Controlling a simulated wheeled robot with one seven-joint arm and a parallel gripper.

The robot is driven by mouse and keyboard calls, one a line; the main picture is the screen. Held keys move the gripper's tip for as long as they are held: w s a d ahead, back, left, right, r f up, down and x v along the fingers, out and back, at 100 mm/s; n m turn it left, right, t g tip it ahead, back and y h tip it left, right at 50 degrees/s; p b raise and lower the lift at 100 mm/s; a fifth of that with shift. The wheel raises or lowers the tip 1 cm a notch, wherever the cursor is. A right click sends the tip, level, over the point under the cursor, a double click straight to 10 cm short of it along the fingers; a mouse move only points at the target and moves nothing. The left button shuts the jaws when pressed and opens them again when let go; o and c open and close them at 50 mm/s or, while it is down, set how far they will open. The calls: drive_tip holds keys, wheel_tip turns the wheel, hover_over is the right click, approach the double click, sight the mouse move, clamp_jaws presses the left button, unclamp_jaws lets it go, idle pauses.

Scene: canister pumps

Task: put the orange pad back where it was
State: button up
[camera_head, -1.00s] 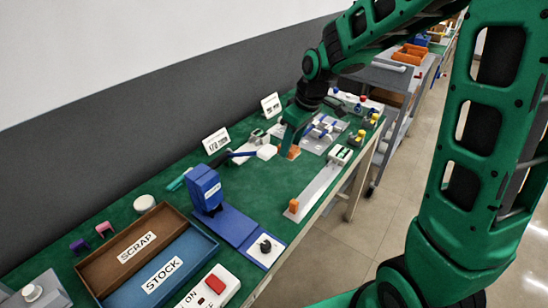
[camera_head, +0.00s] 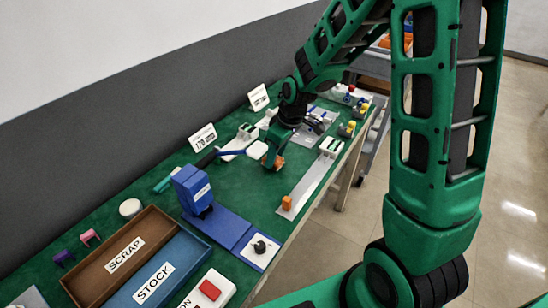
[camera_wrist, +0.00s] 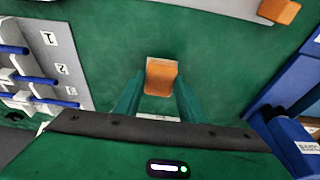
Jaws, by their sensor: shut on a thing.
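My gripper (camera_head: 271,165) is over the green table. It is shut on the orange pad (camera_head: 277,162). In the wrist view my gripper (camera_wrist: 160,95) shows the orange pad (camera_wrist: 161,76) between its two fingertips, with bare green table around it. The gap between the pad and the table is hard to judge. A grey plate with blue rods and numbered labels (camera_wrist: 62,65) lies to the left in the wrist view. Where the pad was before does not show clearly.
Another orange block (camera_head: 286,203) stands at the near end of a grey strip (camera_head: 308,187). Green table between the gripper and the strip is clear.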

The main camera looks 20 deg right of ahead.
drive_tip(key=shift+f, duration=0.4)
drive_tip(key=o, duration=1)
drive_tip(key=shift+r, duration=0.1)
drive_tip(key=v, duration=1.2)
